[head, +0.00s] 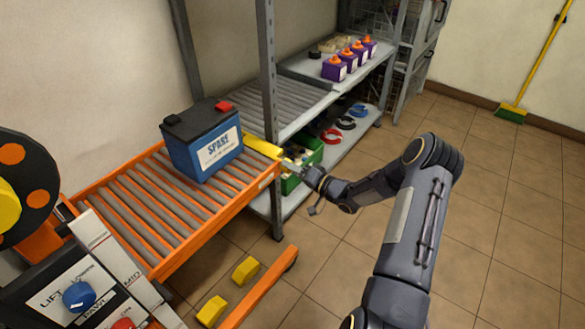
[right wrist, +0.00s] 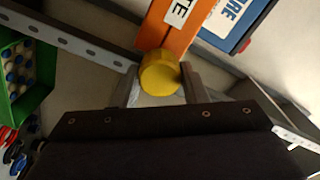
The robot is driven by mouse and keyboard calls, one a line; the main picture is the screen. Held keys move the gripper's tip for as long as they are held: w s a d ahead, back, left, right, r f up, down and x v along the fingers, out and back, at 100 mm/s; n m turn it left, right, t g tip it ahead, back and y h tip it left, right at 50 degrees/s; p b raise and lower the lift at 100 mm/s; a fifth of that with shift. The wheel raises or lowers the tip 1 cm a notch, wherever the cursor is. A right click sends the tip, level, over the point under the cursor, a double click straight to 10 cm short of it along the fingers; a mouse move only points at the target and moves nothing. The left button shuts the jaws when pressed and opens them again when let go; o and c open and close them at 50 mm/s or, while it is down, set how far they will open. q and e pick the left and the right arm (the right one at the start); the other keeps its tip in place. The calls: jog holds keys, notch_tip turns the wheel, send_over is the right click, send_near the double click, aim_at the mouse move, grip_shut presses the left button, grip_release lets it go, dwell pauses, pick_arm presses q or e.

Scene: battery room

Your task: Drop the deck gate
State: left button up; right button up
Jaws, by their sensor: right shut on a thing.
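The deck gate (head: 262,147) shows as a yellow bar across the far end of the orange roller deck (head: 150,262), beside the rack. In the right wrist view its yellow rounded grip (right wrist: 159,74) sits between my fingers, in front of an orange part (right wrist: 168,30) with a label ending in "TE". My right gripper (head: 290,166) is shut on this grip at the deck's far right corner. A blue battery (head: 205,145) marked "SPARE" stands upright on the rollers behind the gate. My left gripper is not in view.
A grey rack post (head: 267,70) and rack rollers (head: 290,105) stand just beyond the gate. A green crate (head: 305,160) is on the lower shelf. A control panel (head: 85,285) with a blue knob is at bottom left.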

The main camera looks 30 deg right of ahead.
jog(key=shift+m+p, duration=0.3)
jog(key=shift+m, duration=1.9)
jog(key=o, duration=1)
jog(key=shift+c, duration=0.2)
jog(key=shift+s+d, duration=0.1)
jog(key=p+v, duration=0.1)
jog(key=v, duration=0.6)
jog(key=shift+s, duration=0.3)
jog(key=shift+d, duration=0.1)
